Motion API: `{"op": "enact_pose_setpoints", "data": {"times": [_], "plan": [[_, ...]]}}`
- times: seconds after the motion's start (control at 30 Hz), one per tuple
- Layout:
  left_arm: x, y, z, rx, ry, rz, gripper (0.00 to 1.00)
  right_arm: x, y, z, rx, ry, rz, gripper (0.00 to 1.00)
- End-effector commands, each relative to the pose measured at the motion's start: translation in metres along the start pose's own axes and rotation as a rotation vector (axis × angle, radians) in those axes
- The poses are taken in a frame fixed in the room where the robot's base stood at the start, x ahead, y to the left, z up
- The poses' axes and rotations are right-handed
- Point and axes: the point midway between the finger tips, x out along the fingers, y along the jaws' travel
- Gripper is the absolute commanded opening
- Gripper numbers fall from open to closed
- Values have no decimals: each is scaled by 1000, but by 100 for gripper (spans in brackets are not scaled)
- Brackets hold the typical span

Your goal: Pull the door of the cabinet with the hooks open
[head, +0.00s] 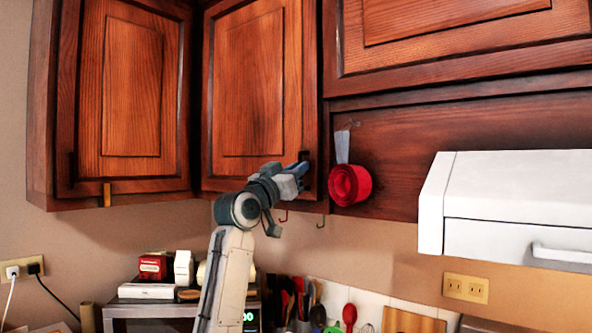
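The middle upper cabinet has a dark reddish wood door (252,85) that looks shut. A dark handle (304,156) shows at the door's lower right corner, partly hidden by my gripper. My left gripper (300,170) reaches up from below, with its fingertips at that handle. I cannot tell whether the fingers are closed around the handle or only beside it. My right gripper is out of view.
Another shut cabinet (130,90) is at the left. A red measuring-cup set (350,185) hangs on the panel to the right, close to the gripper. A white range hood (510,205) juts out farther right. Utensils (300,300) and a microwave (150,308) stand below.

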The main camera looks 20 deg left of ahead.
Motion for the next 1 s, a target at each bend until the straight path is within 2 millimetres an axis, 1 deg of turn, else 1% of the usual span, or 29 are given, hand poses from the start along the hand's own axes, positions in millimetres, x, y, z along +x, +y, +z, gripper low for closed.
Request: {"op": "enact_pose_setpoints", "data": {"times": [0.03, 0.07, 0.37, 0.53, 0.67, 0.77, 0.87, 1.0], "plan": [[0, 0, 0, 0, 0, 0, 2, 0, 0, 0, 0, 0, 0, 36], [0, 0, 0, 0, 0, 0, 0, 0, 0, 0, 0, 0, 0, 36], [-3, -1, -1, -1, 1, 4, 0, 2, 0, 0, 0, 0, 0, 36], [-18, -4, -5, -11, 1, 33, 0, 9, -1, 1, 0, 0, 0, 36], [-40, -9, -12, -28, 1, 80, 0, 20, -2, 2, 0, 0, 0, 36], [-63, -15, -20, -49, 0, 130, 0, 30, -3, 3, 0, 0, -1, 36], [-90, -23, -31, -72, 0, 189, 0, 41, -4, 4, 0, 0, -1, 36], [-127, -39, -46, -110, -3, 276, 0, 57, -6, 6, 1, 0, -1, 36]]}}
